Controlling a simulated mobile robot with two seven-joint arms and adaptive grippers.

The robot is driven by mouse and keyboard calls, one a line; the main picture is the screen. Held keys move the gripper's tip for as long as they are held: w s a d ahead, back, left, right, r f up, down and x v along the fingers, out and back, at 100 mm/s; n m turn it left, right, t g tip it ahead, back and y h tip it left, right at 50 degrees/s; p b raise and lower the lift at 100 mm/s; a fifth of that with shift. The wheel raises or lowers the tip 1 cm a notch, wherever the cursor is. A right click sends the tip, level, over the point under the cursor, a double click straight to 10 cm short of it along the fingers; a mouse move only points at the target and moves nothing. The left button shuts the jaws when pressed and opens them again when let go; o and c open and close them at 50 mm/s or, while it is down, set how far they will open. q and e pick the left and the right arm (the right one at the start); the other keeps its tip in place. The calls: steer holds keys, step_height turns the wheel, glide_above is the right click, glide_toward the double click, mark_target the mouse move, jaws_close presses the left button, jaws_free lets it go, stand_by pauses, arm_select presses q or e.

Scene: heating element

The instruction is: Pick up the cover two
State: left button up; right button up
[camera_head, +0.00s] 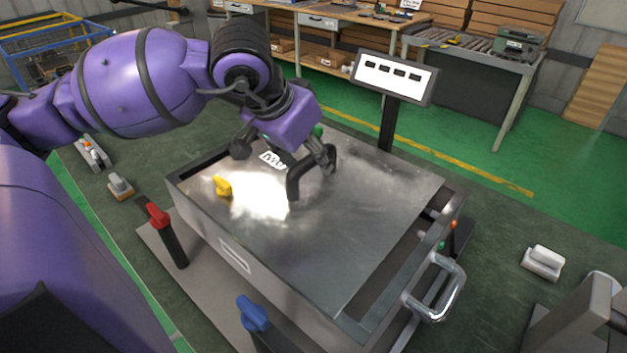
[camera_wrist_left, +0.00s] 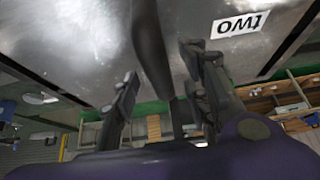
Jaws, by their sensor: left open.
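The metal cover two (camera_head: 375,205) lies flat on a low grey box; a white label (camera_head: 272,159) sits on it, and in the left wrist view the label reads "two" (camera_wrist_left: 240,24). A black bar handle (camera_head: 293,184) rises from the cover. My left gripper (camera_head: 284,157) is open above the cover at the handle. In the left wrist view the handle (camera_wrist_left: 148,35) shows between the spread fingers of the gripper (camera_wrist_left: 160,62); I cannot tell if they touch it. My right gripper is not in view.
A yellow knob (camera_head: 222,187) is on the cover's left part. Red (camera_head: 158,215) and blue (camera_head: 252,313) handles stand in front of the box. A metal loop handle (camera_head: 436,290) is at its right end. A display panel (camera_head: 394,77) stands behind.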

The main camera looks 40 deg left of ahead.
arm_select(q)
steer(key=shift+w+f, duration=0.3)
steer(key=shift+f, duration=0.3)
jaws_close()
steer(key=shift+w+r, duration=0.1)
steer(key=shift+r, duration=0.05)
